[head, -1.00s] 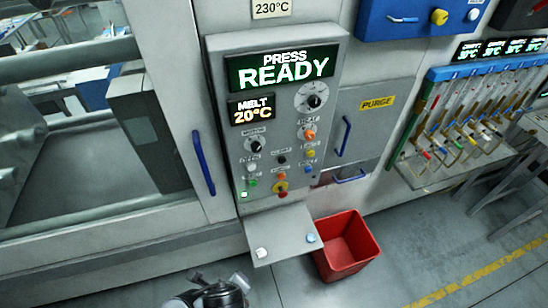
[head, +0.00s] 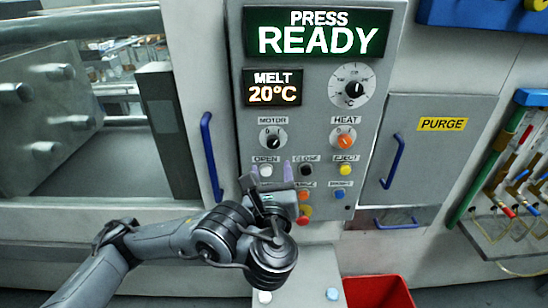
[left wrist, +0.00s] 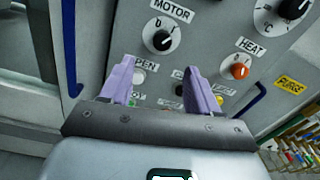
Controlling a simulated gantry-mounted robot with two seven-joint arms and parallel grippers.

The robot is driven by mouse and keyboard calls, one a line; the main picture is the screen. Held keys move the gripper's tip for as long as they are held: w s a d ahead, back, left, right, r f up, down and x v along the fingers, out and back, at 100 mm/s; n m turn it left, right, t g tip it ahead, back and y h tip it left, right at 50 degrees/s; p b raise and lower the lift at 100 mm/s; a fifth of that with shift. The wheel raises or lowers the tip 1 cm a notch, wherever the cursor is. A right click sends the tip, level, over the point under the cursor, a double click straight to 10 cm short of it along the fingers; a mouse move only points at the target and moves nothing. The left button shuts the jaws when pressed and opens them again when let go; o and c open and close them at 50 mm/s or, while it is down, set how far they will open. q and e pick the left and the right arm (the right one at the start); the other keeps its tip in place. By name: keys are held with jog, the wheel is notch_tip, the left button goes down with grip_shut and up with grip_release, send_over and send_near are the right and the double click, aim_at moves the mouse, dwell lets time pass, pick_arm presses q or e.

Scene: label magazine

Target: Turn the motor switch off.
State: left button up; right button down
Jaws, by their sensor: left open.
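The motor switch (head: 273,137) is a black rotary knob with a white pointer line on a light dial, under the MOTOR label on the grey press panel. It also shows in the left wrist view (left wrist: 162,40), above and between the fingertips. Its pointer leans up and to the right there. My left gripper (head: 271,172) is open and empty, with purple fingers, just below the knob at the height of the OPEN and CLOSE buttons. In the left wrist view the fingers (left wrist: 158,78) stand apart, and neither visibly touches the knob. My right gripper is out of view.
The orange HEAT knob (head: 346,139) sits right of the motor switch. The white OPEN button (head: 266,171) and yellow EJECT button (head: 345,169) lie below. Blue handles flank the panel, and a red bin (head: 378,292) stands below. My left arm hides some lower buttons.

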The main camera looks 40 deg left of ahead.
aim_at(273, 144)
pick_arm(q)
jog(key=b+x, duration=0.2)
jog(key=x, duration=0.8)
jog(key=shift+w+a+r, duration=0.1)
jog(key=shift+w, duration=0.2)
jog(key=shift+c, duration=0.3)
jog(key=c, duration=1)
